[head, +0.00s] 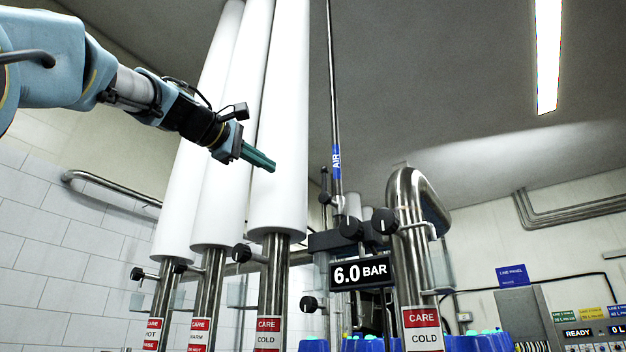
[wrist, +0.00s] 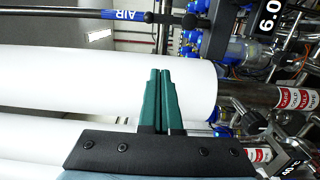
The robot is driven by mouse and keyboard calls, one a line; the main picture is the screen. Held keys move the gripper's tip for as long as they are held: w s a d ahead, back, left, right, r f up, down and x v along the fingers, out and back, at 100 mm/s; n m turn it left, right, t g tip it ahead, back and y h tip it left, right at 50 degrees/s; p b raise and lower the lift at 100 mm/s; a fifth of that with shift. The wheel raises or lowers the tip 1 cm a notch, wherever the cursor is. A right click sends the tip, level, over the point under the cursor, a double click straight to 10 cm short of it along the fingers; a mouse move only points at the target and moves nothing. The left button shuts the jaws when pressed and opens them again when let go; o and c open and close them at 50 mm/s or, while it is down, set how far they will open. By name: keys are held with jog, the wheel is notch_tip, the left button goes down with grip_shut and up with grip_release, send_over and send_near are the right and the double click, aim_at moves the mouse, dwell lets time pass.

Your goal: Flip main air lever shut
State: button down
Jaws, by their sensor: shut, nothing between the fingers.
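The air pipe (head: 332,95) is a thin dark vertical pipe with a blue AIR label (head: 337,160) in the head view. A small dark upright handle (head: 324,182) stands beside it, just below the label; it looks like the air lever, but its exact setting is hard to tell. In the wrist view the AIR label (wrist: 124,15) lies along the top, with dark fittings (wrist: 163,18) to its right. My gripper (head: 272,166) is shut and empty, with green fingers. It appears in front of the white pipes, left of the air pipe. Its fingertips (wrist: 160,72) also show in the wrist view.
Thick white-lagged pipes (head: 281,110) stand behind my gripper in the head view. A 6.0 BAR display (head: 360,273) and black knobs (head: 384,221) sit below the air pipe. A bent steel pipe (head: 410,200) stands right of them. The upper right space is open.

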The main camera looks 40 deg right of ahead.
aim_at(295, 180)
jog(key=shift+d, duration=0.1)
jog(key=p+x, duration=0.6)
jog(key=x, duration=0.4)
jog(key=shift+r, duration=0.2)
jog(key=s, duration=0.1)
jog(key=s+d, duration=0.1)
jog(key=s+p, duration=0.1)
jog(key=shift+s+d+f, duration=0.25)
jog(key=shift+a, duration=0.1)
